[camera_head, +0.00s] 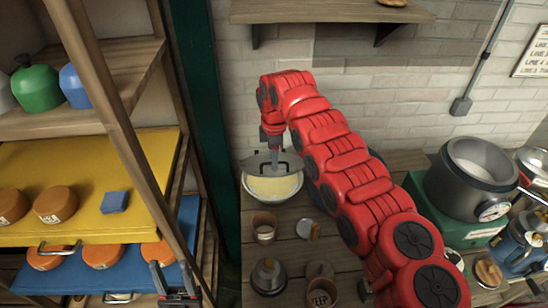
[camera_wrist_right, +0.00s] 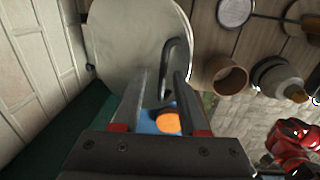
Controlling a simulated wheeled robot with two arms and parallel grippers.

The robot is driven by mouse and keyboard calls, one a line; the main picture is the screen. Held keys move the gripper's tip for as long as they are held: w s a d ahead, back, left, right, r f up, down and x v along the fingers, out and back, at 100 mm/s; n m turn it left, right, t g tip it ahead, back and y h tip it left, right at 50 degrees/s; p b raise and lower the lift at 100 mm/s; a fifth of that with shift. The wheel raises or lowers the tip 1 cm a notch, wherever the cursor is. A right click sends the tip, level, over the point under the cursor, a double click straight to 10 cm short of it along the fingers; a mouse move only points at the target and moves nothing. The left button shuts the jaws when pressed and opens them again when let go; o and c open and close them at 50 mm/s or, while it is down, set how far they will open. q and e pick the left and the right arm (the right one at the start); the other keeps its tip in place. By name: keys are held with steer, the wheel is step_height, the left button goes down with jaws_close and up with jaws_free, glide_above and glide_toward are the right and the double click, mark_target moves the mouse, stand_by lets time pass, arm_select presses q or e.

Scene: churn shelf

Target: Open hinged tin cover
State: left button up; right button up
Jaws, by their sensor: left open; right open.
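The round tin (camera_head: 271,187) stands on the wooden counter, with a pale yellow surface in its near part. Its grey cover (camera_head: 254,162), with a dark bar handle, shows over the far part of the tin, partly hidden by my right gripper (camera_head: 271,150). In the right wrist view a pale disc (camera_wrist_right: 125,40) lies beyond the fingers. The curved handle (camera_wrist_right: 177,58) reaches down between the open fingers of my right gripper (camera_wrist_right: 160,80); I cannot tell whether they touch it. My left gripper (camera_head: 172,268) is open and empty at the bottom left, by the shelf, away from the tin.
Cups (camera_head: 264,227), a grey-topped jar (camera_head: 268,276) and other small vessels stand in front of the tin. A large metal pot (camera_head: 476,163) stands at right. A shelf rack (camera_head: 75,118) with a yellow board (camera_head: 130,165) stands at left. A wall shelf (camera_head: 330,12) hangs above.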

steer(key=shift+s+r, duration=0.1)
steer(key=shift+r, duration=0.15)
step_height(320, 180, up, 4)
steer(key=shift+r+b, duration=0.25)
steer(key=shift+b, duration=0.7)
step_height(320, 180, up, 12)
steer(key=s+p, duration=0.1)
steer(key=p, duration=0.3)
steer(key=shift+r, duration=0.2)
